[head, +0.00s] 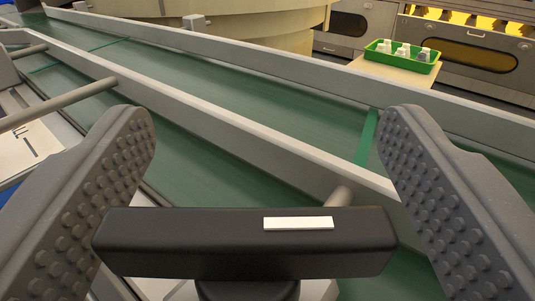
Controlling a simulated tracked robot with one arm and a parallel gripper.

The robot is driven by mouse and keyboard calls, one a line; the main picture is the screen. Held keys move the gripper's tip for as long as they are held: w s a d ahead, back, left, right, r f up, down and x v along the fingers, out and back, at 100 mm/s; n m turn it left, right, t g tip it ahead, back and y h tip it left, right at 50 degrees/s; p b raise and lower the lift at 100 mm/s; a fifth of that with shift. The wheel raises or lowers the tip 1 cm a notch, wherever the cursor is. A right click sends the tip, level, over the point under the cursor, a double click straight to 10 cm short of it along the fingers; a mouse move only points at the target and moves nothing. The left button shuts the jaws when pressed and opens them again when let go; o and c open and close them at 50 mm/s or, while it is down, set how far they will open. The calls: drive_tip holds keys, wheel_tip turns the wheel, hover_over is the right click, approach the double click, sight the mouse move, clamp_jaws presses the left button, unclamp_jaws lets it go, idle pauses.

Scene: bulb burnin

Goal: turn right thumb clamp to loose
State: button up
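The thumb clamp (180,240) is a black bar-shaped knob with a white mark on its face, at the bottom centre of the head view. A dark round stem shows below it. My gripper (255,185) is open, with one studded grey finger on each side of the knob. The right finger is near the knob's right end. I cannot tell whether either finger touches it.
A green conveyor belt (230,95) with metal side rails (265,145) runs diagonally behind the clamp. A grey rod (60,105) juts in from the left. A green tray (412,66) of bulbs stands at the back right, before lit metal cabinets (468,55).

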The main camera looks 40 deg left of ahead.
drive_tip(key=shift+s, duration=0.1)
drive_tip(key=shift+f, duration=0.1)
drive_tip(key=shift+s+d, duration=0.25)
drive_tip(key=shift+s, duration=0.1)
drive_tip(key=p+v, duration=0.1)
drive_tip(key=v, duration=1.1)
drive_tip(key=shift+s+d+p, duration=0.25)
drive_tip(key=shift+d+p, duration=0.05)
drive_tip(key=shift+p, duration=0.05)
